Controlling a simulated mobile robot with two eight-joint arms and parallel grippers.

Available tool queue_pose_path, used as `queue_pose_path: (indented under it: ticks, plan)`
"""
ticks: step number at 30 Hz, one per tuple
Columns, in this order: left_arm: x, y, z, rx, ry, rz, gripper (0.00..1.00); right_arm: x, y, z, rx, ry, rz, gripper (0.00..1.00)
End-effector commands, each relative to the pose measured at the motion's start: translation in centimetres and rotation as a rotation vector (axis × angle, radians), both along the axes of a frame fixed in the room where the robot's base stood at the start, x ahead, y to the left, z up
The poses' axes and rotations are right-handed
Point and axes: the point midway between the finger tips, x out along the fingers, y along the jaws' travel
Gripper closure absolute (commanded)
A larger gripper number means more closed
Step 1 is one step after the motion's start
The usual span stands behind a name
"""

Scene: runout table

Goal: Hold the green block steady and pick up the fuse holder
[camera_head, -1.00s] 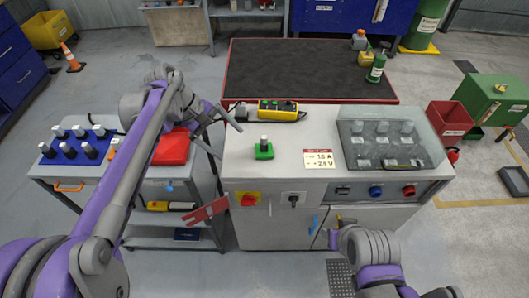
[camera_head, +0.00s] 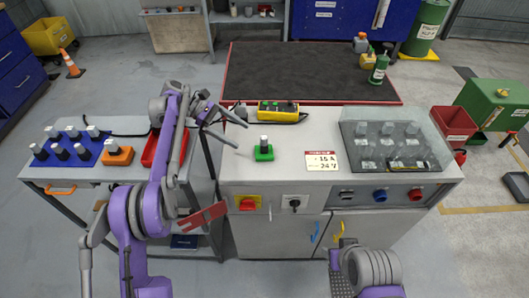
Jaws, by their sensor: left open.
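The green block (camera_head: 264,155) sits on the light grey cabinet top, left of its middle. The fuse holder (camera_head: 264,140), a pale-capped piece with a dark lower part, stands upright in the green block. My left gripper (camera_head: 237,133) is open and empty, over the left end of the cabinet top. Its fingers point right towards the block, and a gap shows between fingertips and block. My right arm shows at the bottom right, in front of the cabinet, but no fingers of the right gripper show.
A yellow control box (camera_head: 277,111) lies behind the block. A clear cover (camera_head: 390,140) stands over several fuse holders at the right. A printed label (camera_head: 322,161) lies between. The side cart carries a blue block (camera_head: 58,153), an orange block (camera_head: 118,157) and a red tray (camera_head: 150,150).

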Motion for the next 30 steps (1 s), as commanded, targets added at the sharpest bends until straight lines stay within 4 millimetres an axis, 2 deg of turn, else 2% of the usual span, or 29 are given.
queue_pose_path:
  ticks: [12,18,30]
  plan:
    - [-1.6,-4.9,-3.1,0.001,-0.001,-0.003,0.00,-0.8,0.0,-4.0,0.000,0.015,0.000,0.50]
    - [-2.2,-6.9,-4.1,0.001,-0.002,-0.002,0.00,-0.9,0.0,-4.9,0.000,0.019,0.000,0.50]
    - [-2.5,-7.9,-4.5,0.001,-0.004,-0.001,0.00,-0.9,0.0,-5.4,0.000,0.020,0.000,0.50]
